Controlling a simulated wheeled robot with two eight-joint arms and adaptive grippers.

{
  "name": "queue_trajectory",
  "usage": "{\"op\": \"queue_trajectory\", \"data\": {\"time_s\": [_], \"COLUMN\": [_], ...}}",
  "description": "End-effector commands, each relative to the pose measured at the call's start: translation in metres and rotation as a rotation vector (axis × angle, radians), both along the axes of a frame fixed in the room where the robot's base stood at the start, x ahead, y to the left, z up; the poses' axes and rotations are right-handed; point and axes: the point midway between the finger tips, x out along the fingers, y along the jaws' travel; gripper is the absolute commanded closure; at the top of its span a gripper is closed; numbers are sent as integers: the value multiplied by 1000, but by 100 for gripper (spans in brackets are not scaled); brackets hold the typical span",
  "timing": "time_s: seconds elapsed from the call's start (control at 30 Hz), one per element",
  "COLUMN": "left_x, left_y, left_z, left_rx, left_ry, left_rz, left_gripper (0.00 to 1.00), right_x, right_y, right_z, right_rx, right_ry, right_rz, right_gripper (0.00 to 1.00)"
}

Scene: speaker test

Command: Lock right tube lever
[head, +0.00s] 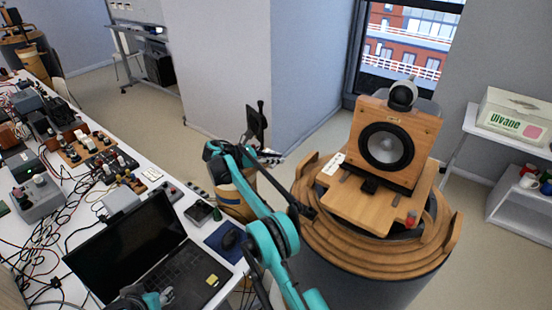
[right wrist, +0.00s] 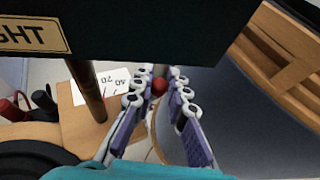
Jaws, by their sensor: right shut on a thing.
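My right gripper (head: 308,211) is at the left edge of the round wooden stand (head: 375,250). In the right wrist view its fingers (right wrist: 157,88) are closed around a small red knob (right wrist: 160,86). This knob is hidden in the head view. A black box with a label ending in "GHT" (right wrist: 35,35) fills the top of the wrist view, just above the fingers. Another red knob (head: 411,218) shows at the right front of the speaker's wooden platform (head: 350,205). Part of my left gripper (head: 145,299) shows at the bottom edge, over the laptop; its jaws are unclear.
The wooden speaker (head: 390,145) with a dark cone stands on the platform. A white tag (head: 333,163) lies at its left. A laptop (head: 135,255) and cluttered electronics fill the white bench at left. White shelves (head: 525,185) stand at right.

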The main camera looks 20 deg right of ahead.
Motion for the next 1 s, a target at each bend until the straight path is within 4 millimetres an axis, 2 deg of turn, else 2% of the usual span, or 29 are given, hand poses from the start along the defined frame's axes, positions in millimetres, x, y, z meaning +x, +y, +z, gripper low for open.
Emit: {"op": "queue_trajectory", "data": {"time_s": [0.17, 0.2, 0.23, 0.57, 0.67, 1.0], "left_x": [0, 0, 0, 0, 0, 0], "left_y": [0, 0, 0, 0, 0, 0], "left_z": [0, 0, 0, 0, 0, 0], "left_rx": [0, 0, 0, 0, 0, 0], "left_ry": [0, 0, 0, 0, 0, 0], "left_rz": [0, 0, 0, 0, 0, 0], "left_gripper": [60, 60, 60, 60, 60, 60], "right_x": [0, 0, 0, 0, -1, -6], "right_y": [1, 1, 1, 2, 11, 61], "right_z": [-1, -1, -1, 0, 4, 24], "right_rx": [1, 1, 1, 1, 1, 1], "right_ry": [1, 1, 1, 0, 1, 0], "right_rz": [1, 1, 1, 2, 4, 2], "right_gripper": [100, 83, 76, 76, 76, 76]}}
